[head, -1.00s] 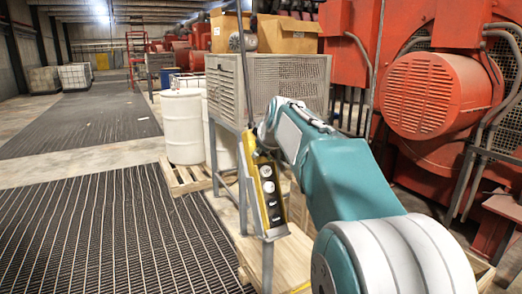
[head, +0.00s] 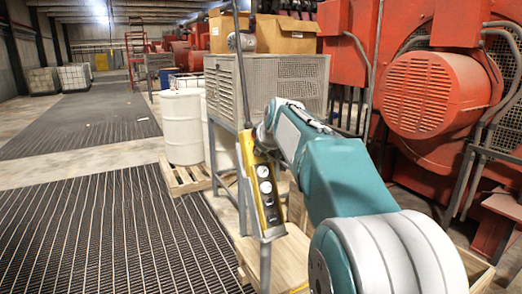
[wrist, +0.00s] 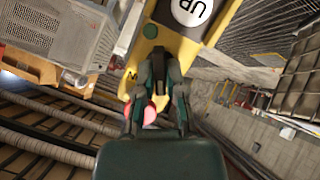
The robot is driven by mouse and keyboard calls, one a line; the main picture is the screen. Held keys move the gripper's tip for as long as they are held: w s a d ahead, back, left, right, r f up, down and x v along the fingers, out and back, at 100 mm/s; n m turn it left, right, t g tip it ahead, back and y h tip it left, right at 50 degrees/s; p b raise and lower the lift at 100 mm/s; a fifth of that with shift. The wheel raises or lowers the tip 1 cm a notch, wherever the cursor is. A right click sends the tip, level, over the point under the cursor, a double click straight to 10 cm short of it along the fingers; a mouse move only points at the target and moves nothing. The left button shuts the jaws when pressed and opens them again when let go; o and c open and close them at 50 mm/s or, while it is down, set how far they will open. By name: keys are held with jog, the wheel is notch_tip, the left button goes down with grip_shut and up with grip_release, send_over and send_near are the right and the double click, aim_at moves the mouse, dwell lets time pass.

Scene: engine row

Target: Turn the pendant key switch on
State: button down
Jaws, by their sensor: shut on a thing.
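The yellow pendant (head: 249,150) hangs from its cable in the head view, tilted, with several round buttons down its face. In the head view my arm hides the fingers.
A grey vented cabinet (head: 290,83) with cardboard boxes (head: 285,33) on top stands behind the pendant. White drums (head: 182,128) stand on a pallet to the left. Red machinery (head: 430,95) fills the right. The ribbed floor at left is open.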

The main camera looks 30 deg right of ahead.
jog(key=shift+f, duration=0.1)
jog(key=m+y, duration=0.1)
jog(key=m, duration=0.1)
jog(key=m+y, duration=0.1)
jog(key=m, duration=0.2)
jog(key=shift+w+d+g, duration=0.1)
jog(key=shift+g, duration=0.2)
jog(key=m+y, duration=0.1)
jog(key=m, duration=0.3)
jog(key=shift+d+f+m, duration=0.1)
jog(key=shift+f+m, duration=0.05)
jog(key=shift+m, duration=0.25)
jog(key=shift+y, duration=0.3)
jog(key=c, duration=0.7)
grip_release()
jog(key=shift+r, duration=0.2)
